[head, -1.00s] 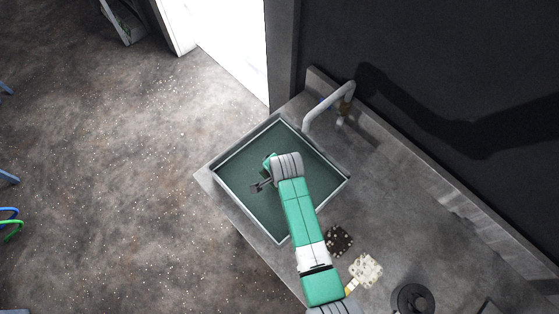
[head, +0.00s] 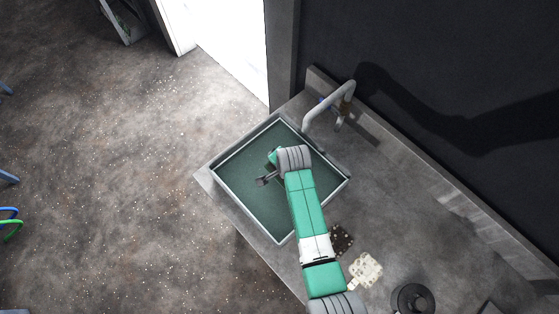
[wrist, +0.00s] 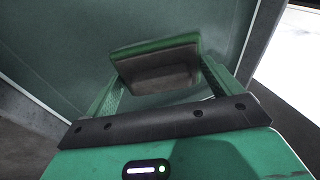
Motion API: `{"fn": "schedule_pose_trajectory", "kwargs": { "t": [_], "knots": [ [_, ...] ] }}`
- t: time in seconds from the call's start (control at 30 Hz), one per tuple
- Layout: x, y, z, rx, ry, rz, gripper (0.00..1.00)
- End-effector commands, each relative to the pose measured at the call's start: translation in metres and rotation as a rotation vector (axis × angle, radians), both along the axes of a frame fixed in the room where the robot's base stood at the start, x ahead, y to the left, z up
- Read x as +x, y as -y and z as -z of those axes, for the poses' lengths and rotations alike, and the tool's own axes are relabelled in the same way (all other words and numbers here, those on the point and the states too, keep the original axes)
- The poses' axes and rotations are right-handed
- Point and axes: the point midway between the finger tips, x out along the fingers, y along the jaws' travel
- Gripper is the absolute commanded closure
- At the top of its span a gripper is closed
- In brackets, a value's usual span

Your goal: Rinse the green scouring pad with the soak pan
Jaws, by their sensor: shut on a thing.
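The soak pan (head: 238,172) is a square basin with a pale rim and a dark green floor, set into the grey counter. My gripper (head: 266,180) is over the pan, inside its rim as seen from above. In the wrist view, my gripper (wrist: 160,82) is shut on the scouring pad (wrist: 158,66), a block with a green edge and a grey-brown face. The pad is hardly discernible in the head view. The pan floor (wrist: 55,45) fills the background of the wrist view. I cannot tell whether the pad touches the floor or any liquid.
A grey faucet (head: 322,112) arches at the pan's far right corner. A dark speckled block (head: 341,240), a cream block (head: 366,270) and a round black object (head: 412,299) lie along the counter near my arm. A dark wall (head: 430,90) rises behind the counter.

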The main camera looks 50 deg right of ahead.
Motion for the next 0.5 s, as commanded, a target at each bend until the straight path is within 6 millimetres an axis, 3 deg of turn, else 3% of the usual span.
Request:
{"fn": "schedule_pose_trajectory", "kwargs": {
  "t": [0.1, 0.5],
  "knots": [
    [0.000, 0.000, -0.017, 0.000, 0.001, 0.000, 0.32],
    [0.000, 0.000, -0.055, 0.000, 0.000, -0.001, 0.32]
  ]
}}
